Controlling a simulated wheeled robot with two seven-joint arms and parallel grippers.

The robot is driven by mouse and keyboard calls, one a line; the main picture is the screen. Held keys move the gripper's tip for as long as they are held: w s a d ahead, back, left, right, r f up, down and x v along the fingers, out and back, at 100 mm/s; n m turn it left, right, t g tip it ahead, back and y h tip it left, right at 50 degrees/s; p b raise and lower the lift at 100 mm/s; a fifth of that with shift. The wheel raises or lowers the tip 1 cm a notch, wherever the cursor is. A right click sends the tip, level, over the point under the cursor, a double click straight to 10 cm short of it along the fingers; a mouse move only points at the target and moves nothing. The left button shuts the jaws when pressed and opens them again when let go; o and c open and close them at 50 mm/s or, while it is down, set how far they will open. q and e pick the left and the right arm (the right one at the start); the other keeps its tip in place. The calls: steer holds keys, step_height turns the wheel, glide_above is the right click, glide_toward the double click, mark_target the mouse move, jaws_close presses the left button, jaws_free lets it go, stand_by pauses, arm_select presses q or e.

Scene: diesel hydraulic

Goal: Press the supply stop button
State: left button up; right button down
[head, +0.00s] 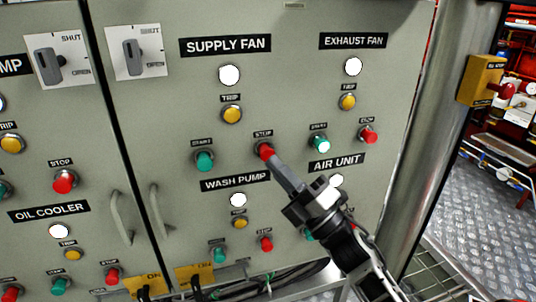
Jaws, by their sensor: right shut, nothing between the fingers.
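The supply fan's red stop button (265,151) is on the grey panel, below and right of the "SUPPLY FAN" label (226,46). A green start button (204,161) is to its left, and a yellow trip button (231,114) is above. My right gripper (275,163) is shut and empty. Its tip is at the lower right edge of the red stop button in the picture and hides part of it. I cannot tell whether it touches the button. My left gripper is not in view.
The exhaust fan's red stop button (369,135) and green start button (321,144) are to the right. The wash pump's red stop button (266,244) is below. Door handles (121,217) stick out at the lower left. A metal post (420,140) bounds the panel on the right.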

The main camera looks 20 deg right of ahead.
steer(key=shift+s+d+p, duration=0.1)
steer(key=shift+s+p, duration=0.5)
steer(key=shift+s, duration=1.9)
